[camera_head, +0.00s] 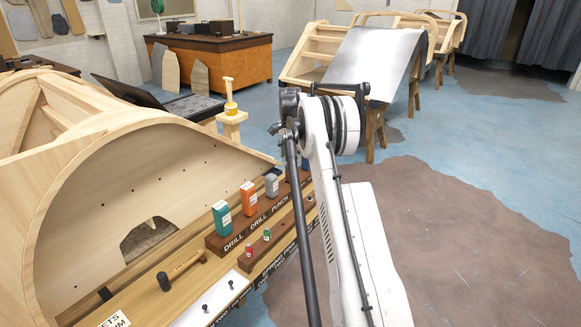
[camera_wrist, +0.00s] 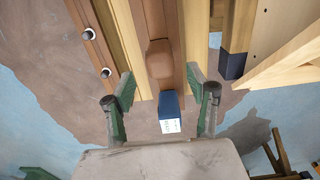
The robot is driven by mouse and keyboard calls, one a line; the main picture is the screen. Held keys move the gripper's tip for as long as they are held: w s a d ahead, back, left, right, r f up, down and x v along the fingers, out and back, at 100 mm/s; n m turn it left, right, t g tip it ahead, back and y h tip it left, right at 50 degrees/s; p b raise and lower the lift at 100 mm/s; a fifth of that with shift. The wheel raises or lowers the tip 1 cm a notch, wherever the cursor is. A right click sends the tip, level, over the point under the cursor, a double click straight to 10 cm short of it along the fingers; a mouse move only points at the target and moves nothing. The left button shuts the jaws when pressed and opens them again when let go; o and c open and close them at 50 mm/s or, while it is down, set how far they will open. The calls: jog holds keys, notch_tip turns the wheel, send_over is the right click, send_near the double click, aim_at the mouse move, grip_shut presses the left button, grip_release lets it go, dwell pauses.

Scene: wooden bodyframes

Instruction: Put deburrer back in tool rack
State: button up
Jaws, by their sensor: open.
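The brown tool rack (camera_head: 232,238) stands on the wooden bench, lettered DRILL, DRILL, PUNCH along its front. A teal block (camera_head: 221,218), an orange block (camera_head: 249,199) and a grey block (camera_head: 271,185) stand in it. A blue block (camera_head: 305,163) at its far end is partly hidden by my arm. In the wrist view, my gripper (camera_wrist: 160,88) is open, its green fingers apart on either side of a blue block with a white label (camera_wrist: 170,113). I cannot tell whether the fingers touch it. No tool is clearly recognisable as the deburrer.
A mallet (camera_head: 180,271) lies on the bench, left of the rack. A lower brown strip (camera_head: 262,248) holds small red and green pieces. A curved wooden bodyframe (camera_head: 120,190) rises at the left. Open floor (camera_head: 470,230) lies to the right.

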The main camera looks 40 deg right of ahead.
notch_tip(320, 180, up, 4)
jog(key=shift+a+f, duration=0.1)
jog(key=s+a+r+n+t, duration=0.15)
jog(key=a+r+n, duration=0.25)
jog(key=a+r, duration=0.95)
jog(key=s+a+r+n+t+h, duration=0.1)
jog(key=s+a+r+n, duration=0.1)
jog(key=s+a+r, duration=0.4)
jog(key=s+a+r+n+t, duration=0.15)
jog(key=s+a, duration=0.25)
jog(key=a, duration=0.5)
jog(key=s+a+f+n+t, duration=0.1)
jog(key=s+a+f+n, duration=0.1)
jog(key=s+a, duration=0.4)
jog(key=s+a+f+n+t, duration=0.1)
jog(key=s+a+f+n, duration=0.2)
jog(key=s, duration=1.1)
jog(key=s+a+f+n+t+y, duration=0.1)
jog(key=s+a+f+n, duration=0.2)
jog(key=s+a, duration=0.7)
jog(key=shift+a, duration=0.1)
